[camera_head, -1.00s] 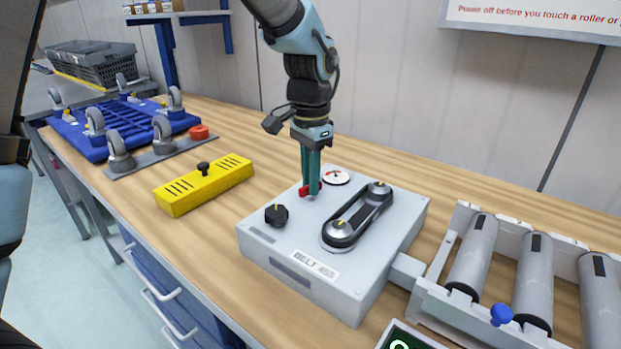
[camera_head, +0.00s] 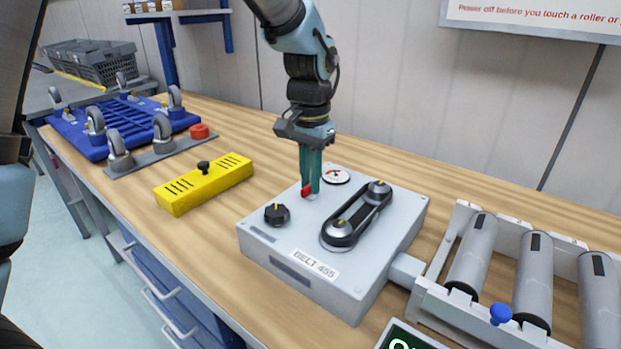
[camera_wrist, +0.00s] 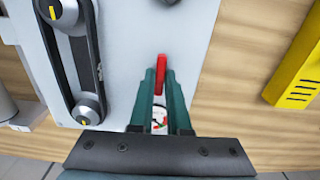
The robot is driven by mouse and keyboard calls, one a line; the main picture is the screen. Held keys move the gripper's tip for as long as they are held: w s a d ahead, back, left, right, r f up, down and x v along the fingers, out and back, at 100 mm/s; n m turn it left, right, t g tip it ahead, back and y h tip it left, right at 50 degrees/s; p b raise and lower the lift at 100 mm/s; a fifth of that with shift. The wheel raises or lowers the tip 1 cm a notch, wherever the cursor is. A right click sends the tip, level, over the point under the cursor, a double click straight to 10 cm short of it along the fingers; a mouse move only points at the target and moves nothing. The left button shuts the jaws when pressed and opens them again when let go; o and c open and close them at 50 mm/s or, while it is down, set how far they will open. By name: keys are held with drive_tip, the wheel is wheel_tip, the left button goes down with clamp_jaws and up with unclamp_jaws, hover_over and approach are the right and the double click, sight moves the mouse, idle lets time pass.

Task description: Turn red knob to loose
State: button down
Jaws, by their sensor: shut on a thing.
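The red knob (camera_head: 306,191) is on top of the grey box labelled BELT 455 (camera_head: 300,235), left of the round dial (camera_head: 336,175). My gripper (camera_head: 311,188) points down over it, with its green fingers shut on the knob. In the wrist view the red knob (camera_wrist: 161,75) is a narrow bar between the fingertips of my gripper (camera_wrist: 161,82). The dial (camera_wrist: 158,120) shows partly between the fingers there, and its needle is hard to read. Part of the knob is hidden by the fingers.
A black knob (camera_head: 277,214) and a belt on two pulleys (camera_head: 357,215) are on the same box. A yellow block (camera_head: 204,184) lies to the left. A roller conveyor (camera_head: 533,275) stands to the right. Bare table lies between the yellow block and the box.

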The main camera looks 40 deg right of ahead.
drive_tip(key=c, duration=0.9)
unclamp_jaws()
drive_tip(key=shift+r, duration=0.15)
wheel_tip(320, 180, up, 11)
drive_tip(key=shift+f+b, duration=0.2)
drive_tip(key=shift+b, duration=0.6)
drive_tip(key=w+a+f+n, duration=0.4)
drive_tip(key=w+a, duration=0.2)
drive_tip(key=a, duration=0.5)
drive_tip(key=w+a+f+n, duration=0.35)
drive_tip(key=w+a, duration=0.35)
drive_tip(key=a, duration=0.4)
drive_tip(key=s+a+f+n, duration=0.1)
drive_tip(key=a+f+n, duration=0.1)
drive_tip(key=a, duration=0.4)
drive_tip(key=s+a+f+n+t, duration=0.1)
drive_tip(key=a+f+n, duration=0.1)
drive_tip(key=a, duration=0.5)
drive_tip(key=s+a+f+n, duration=0.1)
drive_tip(key=a+f+n, duration=0.1)
drive_tip(key=a, duration=0.4)
drive_tip(key=shift+s+a+t, duration=0.2)
drive_tip(key=shift+t, duration=0.1)
